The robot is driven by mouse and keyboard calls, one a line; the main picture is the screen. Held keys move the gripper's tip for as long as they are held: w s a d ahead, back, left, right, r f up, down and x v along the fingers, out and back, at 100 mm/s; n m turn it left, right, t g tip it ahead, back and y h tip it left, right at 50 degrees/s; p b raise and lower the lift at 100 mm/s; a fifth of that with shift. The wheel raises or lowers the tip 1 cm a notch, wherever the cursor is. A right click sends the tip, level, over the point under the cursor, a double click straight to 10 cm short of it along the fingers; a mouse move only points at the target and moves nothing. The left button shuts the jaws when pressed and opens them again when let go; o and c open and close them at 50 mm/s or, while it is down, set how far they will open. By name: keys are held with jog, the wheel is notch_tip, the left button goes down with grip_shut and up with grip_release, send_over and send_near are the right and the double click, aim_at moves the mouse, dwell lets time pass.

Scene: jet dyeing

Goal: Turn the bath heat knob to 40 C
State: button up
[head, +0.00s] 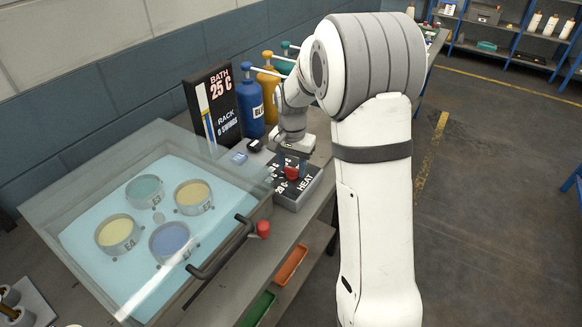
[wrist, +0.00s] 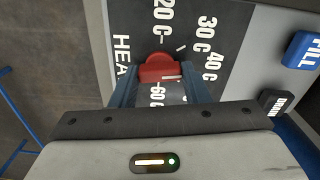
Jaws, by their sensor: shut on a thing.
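The red bath heat knob (wrist: 158,67) sits on a dark dial plate (wrist: 225,40) marked 20 C, 30 C, 40 C and 60 C in the wrist view. My gripper (wrist: 161,76) is shut on the knob, with one finger on each side of it. A pale mark shows on the knob's lower right; which label it points to I cannot tell. In the head view the knob (head: 291,173) is on the HEAT box (head: 314,183), under my gripper (head: 290,160). The display board (head: 212,105) reads BATH 25 C and RACK 0 SWINGS.
A glass-lidded bath (head: 85,225) with several round cups is left of the box. A blue FILL button (wrist: 303,50) and a black button (wrist: 277,103) are beside the dial. Blue (head: 250,108) and yellow bottles stand behind.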

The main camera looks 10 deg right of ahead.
aim_at(292, 168)
jog(key=shift+m, duration=0.7)
jog(key=o, duration=1)
jog(key=shift+r, duration=0.1)
notch_tip(292, 168, up, 7)
jog(key=shift+r+b, duration=0.2)
jog(key=shift+b, duration=0.3)
jog(key=shift+r, duration=0.1)
